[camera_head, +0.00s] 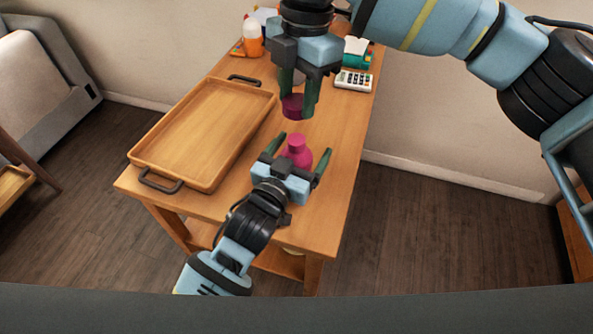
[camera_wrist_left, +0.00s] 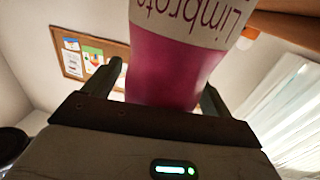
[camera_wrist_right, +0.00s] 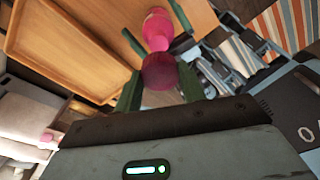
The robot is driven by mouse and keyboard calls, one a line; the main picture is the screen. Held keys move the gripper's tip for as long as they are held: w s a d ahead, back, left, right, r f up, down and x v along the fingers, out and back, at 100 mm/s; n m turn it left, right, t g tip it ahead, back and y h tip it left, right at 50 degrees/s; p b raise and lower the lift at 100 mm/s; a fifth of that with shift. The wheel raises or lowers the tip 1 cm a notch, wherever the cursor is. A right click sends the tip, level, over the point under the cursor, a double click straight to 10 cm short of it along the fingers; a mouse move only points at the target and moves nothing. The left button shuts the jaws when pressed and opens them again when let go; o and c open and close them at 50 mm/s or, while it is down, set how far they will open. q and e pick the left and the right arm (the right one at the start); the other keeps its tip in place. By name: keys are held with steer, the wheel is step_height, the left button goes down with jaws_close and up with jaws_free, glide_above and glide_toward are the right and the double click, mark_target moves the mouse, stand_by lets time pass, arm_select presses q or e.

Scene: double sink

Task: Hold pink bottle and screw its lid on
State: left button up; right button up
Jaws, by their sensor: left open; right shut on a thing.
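The pink bottle (camera_head: 297,152) stands upright on the wooden table, with its neck bare. It fills the middle of the left wrist view (camera_wrist_left: 175,70), where its white label shows. My left gripper (camera_head: 297,160) is open, with one finger on each side of the bottle. The dark magenta lid (camera_head: 292,106) is held above and apart from the bottle by my right gripper (camera_head: 298,100), which is shut on it. In the right wrist view the lid (camera_wrist_right: 160,72) sits between the fingers, with the pink bottle (camera_wrist_right: 156,25) beyond it.
A wooden tray (camera_head: 163,165) with dark handles lies on the left of the table (camera_head: 325,190). A calculator (camera_head: 353,80) and an orange bottle with a white top (camera_head: 252,38) are at the back. The table's right edge is close to the bottle.

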arm_select(q)
steer(key=c, duration=1.4)
steer(key=shift+c, duration=0.3)
arm_select(e)
glide_above(296, 139)
steer(key=shift+w+d+f, duration=0.15)
steer(key=shift+f, duration=2.35)
steer(key=shift+f, duration=0.15)
steer(key=shift+f, duration=0.75)
steer(key=shift+f, duration=0.55)
